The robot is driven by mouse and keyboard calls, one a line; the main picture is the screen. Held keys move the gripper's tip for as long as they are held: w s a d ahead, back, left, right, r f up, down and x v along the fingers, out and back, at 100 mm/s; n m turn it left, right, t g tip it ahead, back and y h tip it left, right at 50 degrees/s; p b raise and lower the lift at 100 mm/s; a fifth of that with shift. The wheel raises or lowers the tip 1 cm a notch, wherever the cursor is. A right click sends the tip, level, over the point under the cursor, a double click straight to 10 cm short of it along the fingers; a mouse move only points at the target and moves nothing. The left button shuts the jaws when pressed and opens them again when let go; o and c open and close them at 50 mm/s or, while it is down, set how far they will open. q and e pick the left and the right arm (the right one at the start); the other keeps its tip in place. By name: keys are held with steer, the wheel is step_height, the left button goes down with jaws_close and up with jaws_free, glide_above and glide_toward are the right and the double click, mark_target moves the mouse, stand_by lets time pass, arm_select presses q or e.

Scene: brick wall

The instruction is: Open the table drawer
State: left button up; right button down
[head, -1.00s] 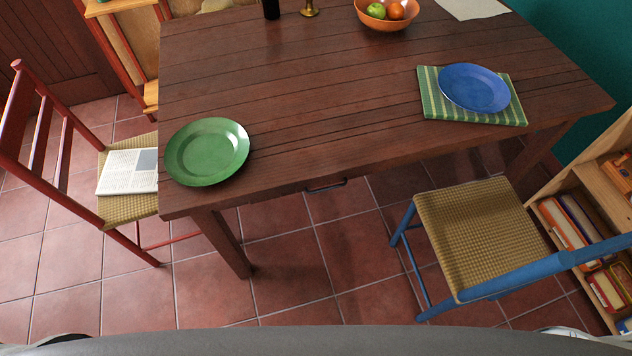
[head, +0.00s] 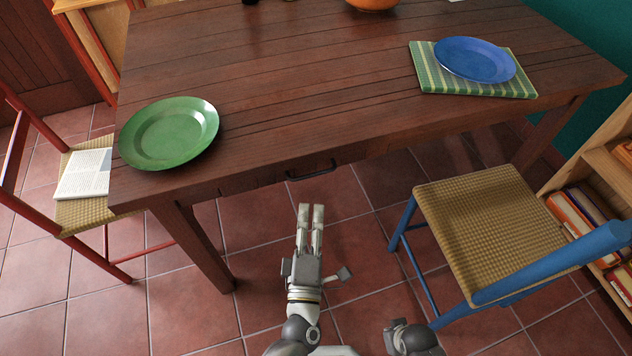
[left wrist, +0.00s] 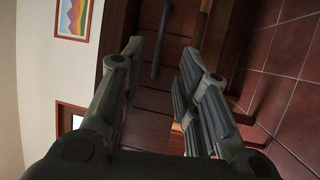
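The dark brown wooden table (head: 300,95) has a drawer under its near edge with a dark bar handle (head: 311,171). The drawer looks shut. In the left wrist view the handle (left wrist: 161,42) is a dark bar beyond the fingertips. My left gripper (head: 311,208) is in front of and below the handle, pointing toward it. In the left wrist view the two fingers of my left gripper (left wrist: 160,59) are spread with nothing between them. A grey part of my right arm shows at the bottom of the head view; its finger state is unclear.
A green plate (head: 169,133) sits on the table's left corner; a blue plate (head: 475,59) lies on a striped green cloth (head: 432,82). A blue chair (head: 492,225) stands right, a red chair (head: 85,215) left. Open tiled floor lies between them. A bookshelf (head: 600,170) is far right.

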arm_select(q)
steer(key=x, duration=0.9)
steer(key=shift+w, duration=0.35)
jaws_close()
